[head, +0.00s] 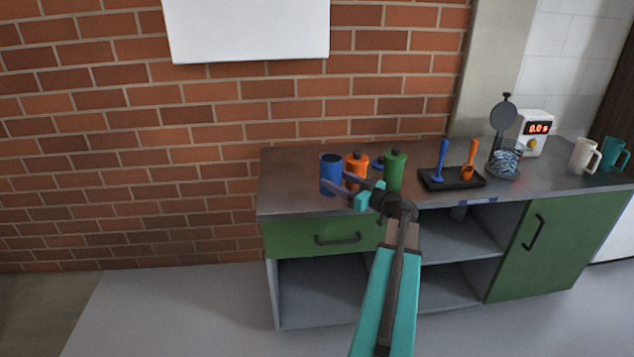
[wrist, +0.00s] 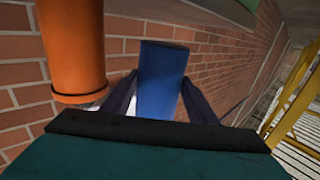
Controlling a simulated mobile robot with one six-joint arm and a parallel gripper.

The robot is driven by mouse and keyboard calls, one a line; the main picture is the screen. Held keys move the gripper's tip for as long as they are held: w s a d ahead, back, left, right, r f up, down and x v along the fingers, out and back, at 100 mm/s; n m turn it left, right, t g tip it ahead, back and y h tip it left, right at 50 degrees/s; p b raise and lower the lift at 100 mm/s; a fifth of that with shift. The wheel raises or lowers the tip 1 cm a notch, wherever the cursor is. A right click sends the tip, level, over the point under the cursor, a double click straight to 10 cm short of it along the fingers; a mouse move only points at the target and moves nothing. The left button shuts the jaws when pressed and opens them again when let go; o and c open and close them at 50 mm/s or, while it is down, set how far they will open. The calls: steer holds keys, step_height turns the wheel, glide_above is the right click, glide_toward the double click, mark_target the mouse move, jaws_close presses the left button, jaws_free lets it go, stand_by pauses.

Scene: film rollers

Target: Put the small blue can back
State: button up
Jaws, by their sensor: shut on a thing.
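The small blue can (head: 331,174) is at the left end of the grey counter, left of an orange bottle. My gripper (head: 333,186) reaches in from the right with its jaws shut on the can. In the wrist view the blue can (wrist: 163,80) stands between the two dark fingers (wrist: 160,103), one on each side. Whether the can's base touches the counter cannot be told.
The orange bottle (head: 356,168) is close beside the can and also shows in the wrist view (wrist: 73,45). A green bottle (head: 395,170) stands to its right. A black tray (head: 436,184) holds a blue and an orange tool. The counter's left end (head: 275,190) is clear.

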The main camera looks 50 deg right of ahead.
steer(key=w, duration=0.9)
steer(key=shift+w+d+f, duration=0.1)
steer(key=shift+d+f, duration=0.3)
steer(key=shift+f, duration=0.1)
steer(key=shift+f, duration=1.65)
steer(key=shift+f, duration=0.15)
steer(key=o, duration=1.4)
steer(key=s, duration=1.2)
steer(key=shift+s, duration=0.1)
